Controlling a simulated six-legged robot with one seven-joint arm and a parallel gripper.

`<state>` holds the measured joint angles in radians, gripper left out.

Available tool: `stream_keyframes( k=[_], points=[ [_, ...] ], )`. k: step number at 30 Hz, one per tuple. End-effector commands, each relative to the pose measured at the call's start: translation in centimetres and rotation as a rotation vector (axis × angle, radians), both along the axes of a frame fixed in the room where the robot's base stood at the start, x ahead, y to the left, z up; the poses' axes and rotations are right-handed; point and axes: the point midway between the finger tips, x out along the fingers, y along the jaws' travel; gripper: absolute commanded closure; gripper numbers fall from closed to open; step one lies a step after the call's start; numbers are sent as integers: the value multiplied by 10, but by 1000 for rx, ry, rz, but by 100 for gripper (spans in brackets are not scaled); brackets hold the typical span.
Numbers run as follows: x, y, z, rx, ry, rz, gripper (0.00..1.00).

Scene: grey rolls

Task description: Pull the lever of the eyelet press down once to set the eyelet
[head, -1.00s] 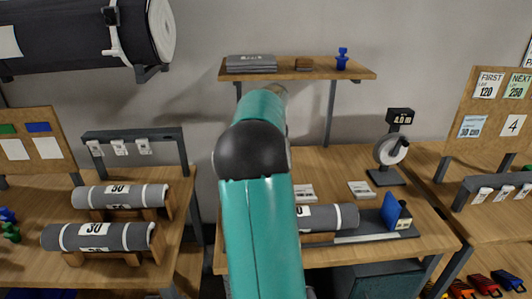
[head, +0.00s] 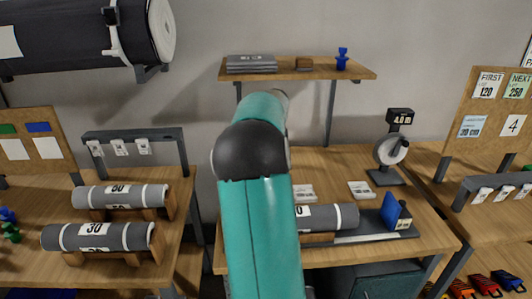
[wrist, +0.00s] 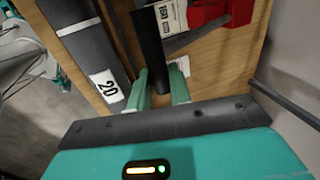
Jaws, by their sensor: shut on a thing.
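In the wrist view, my gripper (wrist: 159,78) has its two teal fingers on either side of a black bar (wrist: 150,42). The bar looks like the lever of the eyelet press, and the fingers are closed on its near end. Red parts (wrist: 207,13) at the top of the wrist view may belong to the press; its full shape is cut off. In the head view, my own teal arm blocks the middle of the bench, and the gripper and lever are hidden behind it.
A grey roll marked 20 (wrist: 92,55) lies left of the gripper on the wooden bench. In the head view, the bench (head: 335,170) also carries a grey roll (head: 335,216), a blue plate (head: 390,210) and a dark stand (head: 393,150). A shelf (head: 300,70) hangs above.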

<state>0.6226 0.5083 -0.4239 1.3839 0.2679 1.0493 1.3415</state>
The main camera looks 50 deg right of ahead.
Motion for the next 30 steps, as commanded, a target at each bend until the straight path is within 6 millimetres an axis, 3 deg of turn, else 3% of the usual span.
stream_keyframes(
  k=[30],
  points=[
    [-6, 7, -22, 2, 1, -1, 89]
  ],
)
